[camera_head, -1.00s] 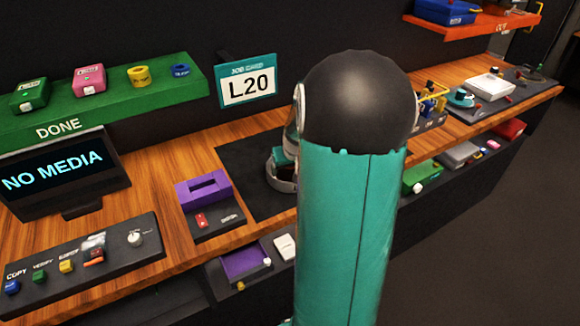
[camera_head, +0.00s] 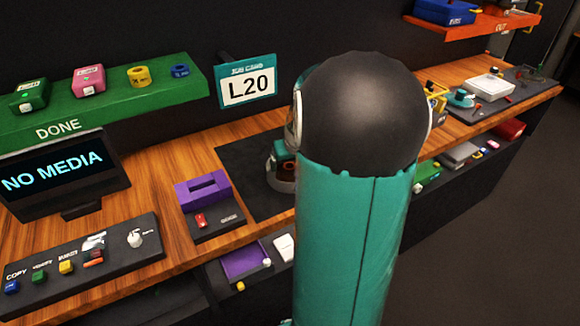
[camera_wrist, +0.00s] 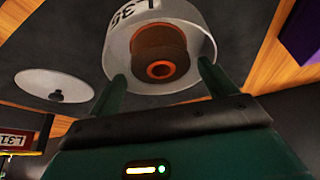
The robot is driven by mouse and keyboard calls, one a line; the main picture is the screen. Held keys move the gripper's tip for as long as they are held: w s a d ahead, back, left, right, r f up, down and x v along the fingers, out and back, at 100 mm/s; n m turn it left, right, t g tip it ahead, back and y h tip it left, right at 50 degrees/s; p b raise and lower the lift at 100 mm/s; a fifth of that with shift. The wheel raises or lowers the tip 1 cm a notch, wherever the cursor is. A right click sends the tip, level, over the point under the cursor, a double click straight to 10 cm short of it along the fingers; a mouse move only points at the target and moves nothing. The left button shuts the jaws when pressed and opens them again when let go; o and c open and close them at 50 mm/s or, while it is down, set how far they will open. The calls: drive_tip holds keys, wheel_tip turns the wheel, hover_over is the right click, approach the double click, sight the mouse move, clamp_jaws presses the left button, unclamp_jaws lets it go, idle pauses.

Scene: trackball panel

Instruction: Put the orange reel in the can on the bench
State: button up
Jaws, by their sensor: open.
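The orange reel (camera_wrist: 160,70) shows in the wrist view, sitting inside the round, pale can (camera_wrist: 202,40) with its hollow centre facing me. The can carries a label, seen upside down, and stands on the dark mat. My gripper (camera_wrist: 163,76) is open, with its two teal fingers apart at the near side of the can and reel. No grip on the reel is visible. In the head view the can (camera_head: 279,184) is partly hidden behind my arm. A white, round lid (camera_wrist: 54,86) lies on the mat beside the can.
A purple box (camera_head: 203,189) stands left of the mat (camera_head: 240,160). A control panel (camera_head: 80,255) and a NO MEDIA screen (camera_head: 66,173) are farther left. The green DONE shelf (camera_head: 100,108) hangs above. A red-labelled item (camera_wrist: 14,139) is at the wrist view's lower left.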

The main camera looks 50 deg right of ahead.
drive_tip(key=v, duration=0.9)
drive_tip(key=a+r+n, duration=0.2)
drive_tip(key=a, duration=0.7)
drive_tip(key=a+r+n, duration=0.1)
drive_tip(key=a+r, duration=0.2)
drive_tip(key=a, duration=0.6)
drive_tip(key=s+a+n+y, duration=0.1)
drive_tip(key=s+a, duration=0.3)
drive_tip(key=a, duration=0.3)
drive_tip(key=s+a+n+t+y, duration=0.1)
drive_tip(key=s+a, duration=0.4)
drive_tip(key=a, duration=0.3)
drive_tip(key=shift+n, duration=0.4)
drive_tip(key=shift+d+r, duration=0.1)
drive_tip(key=shift+d, duration=0.05)
